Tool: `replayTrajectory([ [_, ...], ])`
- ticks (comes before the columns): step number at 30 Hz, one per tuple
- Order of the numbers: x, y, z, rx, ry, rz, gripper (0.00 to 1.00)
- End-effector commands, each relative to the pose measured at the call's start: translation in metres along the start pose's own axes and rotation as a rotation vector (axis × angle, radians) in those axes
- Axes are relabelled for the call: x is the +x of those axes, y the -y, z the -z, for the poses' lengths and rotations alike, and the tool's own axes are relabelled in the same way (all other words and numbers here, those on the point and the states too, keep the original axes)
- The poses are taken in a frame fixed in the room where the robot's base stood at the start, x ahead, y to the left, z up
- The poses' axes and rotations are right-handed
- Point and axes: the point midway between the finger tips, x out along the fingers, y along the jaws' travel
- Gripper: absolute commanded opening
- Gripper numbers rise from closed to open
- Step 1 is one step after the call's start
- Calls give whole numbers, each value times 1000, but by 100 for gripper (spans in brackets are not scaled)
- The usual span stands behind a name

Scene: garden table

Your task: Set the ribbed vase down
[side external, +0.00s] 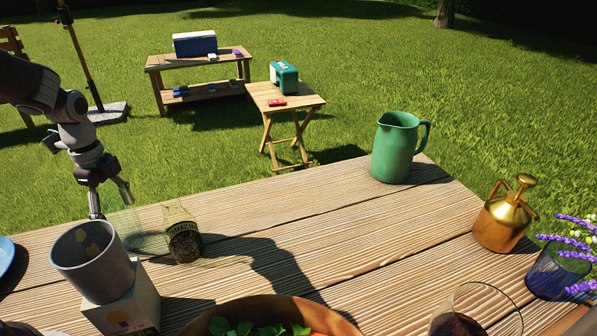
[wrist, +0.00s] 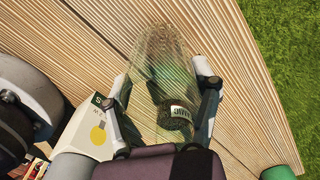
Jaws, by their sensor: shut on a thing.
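The ribbed vase (wrist: 152,55) is clear, finely ribbed glass, and in the wrist view it stands out faintly against the planks. My gripper (wrist: 160,92) is shut on it, one finger on each side. In the side external view my gripper (side external: 111,203) is at the table's far left, and the vase (side external: 128,226) shows faintly below it, partly behind a grey cup. I cannot tell whether its base touches the wooden table (side external: 330,225).
Close right of the vase is a labelled glass jar (side external: 183,238) with dark contents. The grey cup (side external: 92,262) stands on a white box (side external: 128,308) in front. A green pitcher (side external: 394,150) and brass can (side external: 503,220) stand farther right. The middle planks are clear.

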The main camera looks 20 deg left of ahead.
Motion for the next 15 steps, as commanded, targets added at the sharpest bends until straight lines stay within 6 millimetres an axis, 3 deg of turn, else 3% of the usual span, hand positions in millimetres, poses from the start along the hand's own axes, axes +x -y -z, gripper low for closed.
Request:
replayTrajectory([
  [3, 2, 0, 0, 0, 0, 0, 22],
  [4, 2, 0, 0, 0, 0, 0, 64],
  [6, 2, 0, 0, 0, 0, 0, 73],
  [10, 2, 0, 0, 0, 0, 0, 89],
  [15, 1, 0, 0, 0, 0, 0, 89],
])
